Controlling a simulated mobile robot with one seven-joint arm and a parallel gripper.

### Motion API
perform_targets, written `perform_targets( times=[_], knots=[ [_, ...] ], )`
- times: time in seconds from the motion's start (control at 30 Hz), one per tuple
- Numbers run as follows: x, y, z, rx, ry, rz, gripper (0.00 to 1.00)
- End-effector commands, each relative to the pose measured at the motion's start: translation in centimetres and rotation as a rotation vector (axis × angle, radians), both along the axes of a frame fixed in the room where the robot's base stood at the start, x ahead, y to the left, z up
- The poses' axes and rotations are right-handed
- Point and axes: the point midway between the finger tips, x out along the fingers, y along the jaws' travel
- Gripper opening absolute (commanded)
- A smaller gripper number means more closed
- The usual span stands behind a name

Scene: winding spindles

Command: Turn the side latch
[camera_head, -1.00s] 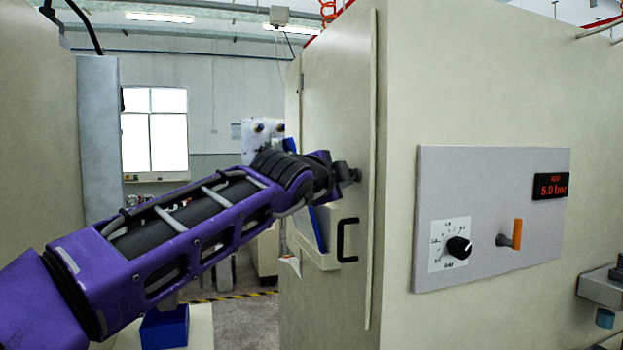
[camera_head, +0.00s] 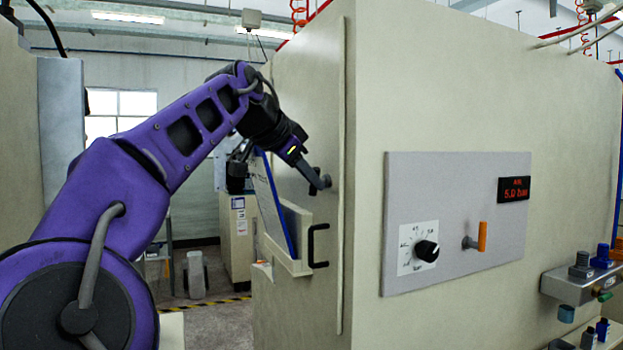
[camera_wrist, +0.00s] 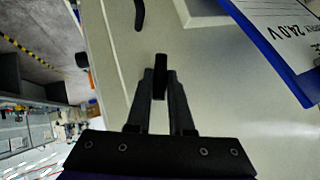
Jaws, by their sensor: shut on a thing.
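The side latch (camera_head: 326,181) is a small dark handle on the narrow side of the cream cabinet, near its front edge. It sits above a black C-shaped pull handle (camera_head: 318,246). My gripper (camera_head: 316,186) reaches down to the latch from the upper left. In the wrist view my gripper (camera_wrist: 160,92) is shut on the latch's black bar (camera_wrist: 161,65), whose end sticks out past the fingertips. The gripped part of the bar is partly hidden by the fingers. The pull handle (camera_wrist: 139,13) also shows at the top of the wrist view.
A tray with a blue-edged sheet (camera_head: 270,200) juts from the cabinet side, close below my wrist. The cabinet front (camera_head: 365,120) carries a grey panel (camera_head: 440,180) with a black dial (camera_head: 426,251), an orange-handled lever (camera_head: 482,237) and a red display (camera_head: 515,189). Open floor lies left.

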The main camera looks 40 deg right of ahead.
Motion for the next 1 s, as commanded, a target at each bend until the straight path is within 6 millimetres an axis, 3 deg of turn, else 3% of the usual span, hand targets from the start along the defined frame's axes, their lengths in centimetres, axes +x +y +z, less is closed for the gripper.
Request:
perform_targets(
  times=[0.5,1.0],
  knots=[
    [0.36,-0.2,0.08,0.077,0.323,-0.003,0.0],
    [0.47,-0.06,-0.09,0.098,0.386,0.001,0.0]
  ],
)
